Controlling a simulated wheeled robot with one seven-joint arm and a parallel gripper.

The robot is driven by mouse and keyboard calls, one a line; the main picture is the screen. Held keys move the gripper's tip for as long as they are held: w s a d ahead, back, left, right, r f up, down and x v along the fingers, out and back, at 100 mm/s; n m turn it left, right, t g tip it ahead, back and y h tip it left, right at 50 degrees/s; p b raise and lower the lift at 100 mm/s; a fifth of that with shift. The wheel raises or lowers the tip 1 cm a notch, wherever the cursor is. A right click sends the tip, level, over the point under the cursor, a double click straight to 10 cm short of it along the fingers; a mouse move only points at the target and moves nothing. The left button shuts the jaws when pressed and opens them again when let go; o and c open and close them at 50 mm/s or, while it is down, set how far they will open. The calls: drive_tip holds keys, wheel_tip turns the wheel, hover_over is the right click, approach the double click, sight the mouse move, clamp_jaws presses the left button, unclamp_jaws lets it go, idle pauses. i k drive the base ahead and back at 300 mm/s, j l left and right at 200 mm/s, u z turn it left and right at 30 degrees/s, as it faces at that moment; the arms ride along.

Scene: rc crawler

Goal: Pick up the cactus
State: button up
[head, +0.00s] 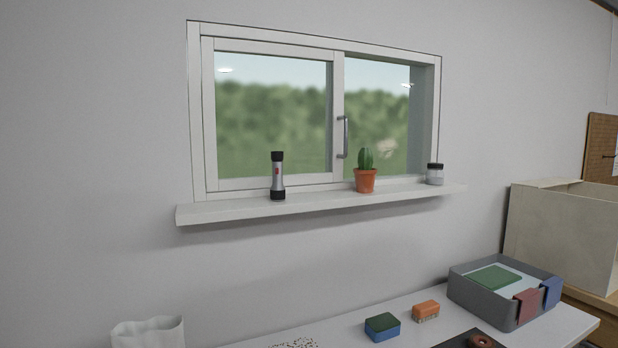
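The cactus (366,159) is small and green. It stands upright in a terracotta pot (365,180) on the white window sill (330,200), right of the middle. My gripper is not in view, and no part of my arm shows near the sill.
A flashlight (277,177) stands upright on the sill to the left, and a small jar (435,174) to the right. The window (337,120) with its handle is behind. Below, a white table (400,310) holds a grey tray (462,295) and small blocks.

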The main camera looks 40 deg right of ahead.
sight(365, 176)
drive_tip(key=z, duration=0.75)
